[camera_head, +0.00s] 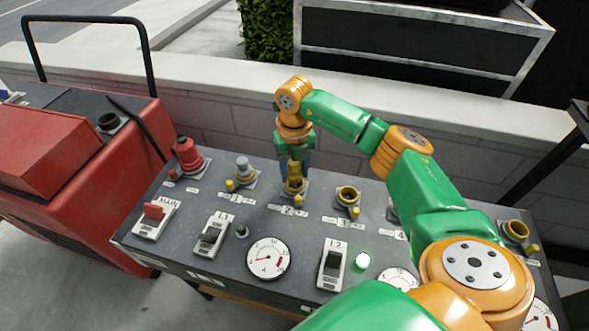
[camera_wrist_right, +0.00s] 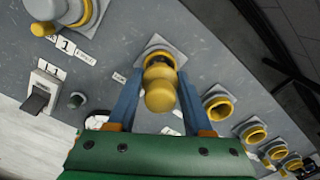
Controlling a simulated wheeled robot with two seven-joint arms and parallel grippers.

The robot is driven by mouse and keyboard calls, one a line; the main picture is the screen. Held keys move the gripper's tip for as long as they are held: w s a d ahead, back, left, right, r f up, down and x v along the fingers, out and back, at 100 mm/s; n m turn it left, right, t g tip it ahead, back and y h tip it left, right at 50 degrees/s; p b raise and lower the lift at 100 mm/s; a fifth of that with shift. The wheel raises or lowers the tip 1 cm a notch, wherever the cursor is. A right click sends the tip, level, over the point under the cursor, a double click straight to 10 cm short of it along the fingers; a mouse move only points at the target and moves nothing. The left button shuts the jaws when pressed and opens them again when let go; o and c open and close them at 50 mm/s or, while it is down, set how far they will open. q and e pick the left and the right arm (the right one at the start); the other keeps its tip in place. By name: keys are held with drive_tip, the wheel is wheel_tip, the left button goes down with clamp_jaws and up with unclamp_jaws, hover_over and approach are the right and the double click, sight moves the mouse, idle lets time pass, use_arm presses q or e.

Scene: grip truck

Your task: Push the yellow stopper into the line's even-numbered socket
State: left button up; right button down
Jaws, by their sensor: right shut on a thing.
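The yellow stopper (camera_wrist_right: 160,90) is a rounded knob held between the two blue fingers of my right gripper (camera_wrist_right: 158,76) in the right wrist view. In the head view my right gripper (camera_head: 295,167) points down over the socket (camera_head: 301,193) labelled 2 on the grey panel. The stopper's lower end is at that socket's mouth, in line with it. How deep it sits is hidden. The socket's square grey plate (camera_wrist_right: 153,44) shows behind the stopper in the wrist view. My left gripper is not in view.
On the panel (camera_head: 190,262), a grey-capped socket (camera_head: 244,170) labelled 1 stands left and an open yellow socket (camera_head: 347,195) right. A red plug (camera_head: 187,155) stands at far left. My right arm covers part of the panel.

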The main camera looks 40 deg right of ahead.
drive_tip(key=shift+f+b, duration=0.55)
drive_tip(key=shift+f, duration=0.25)
drive_tip(key=shift+s+r, duration=0.1)
drive_tip(key=shift+r+p, duration=1.95)
drive_tip(key=shift+p, duration=0.1)
drive_tip(key=shift+f, duration=0.45)
drive_tip(key=shift+f+b, duration=0.1)
drive_tip(key=shift+b, duration=0.25)
drive_tip(key=shift+f, duration=0.35)
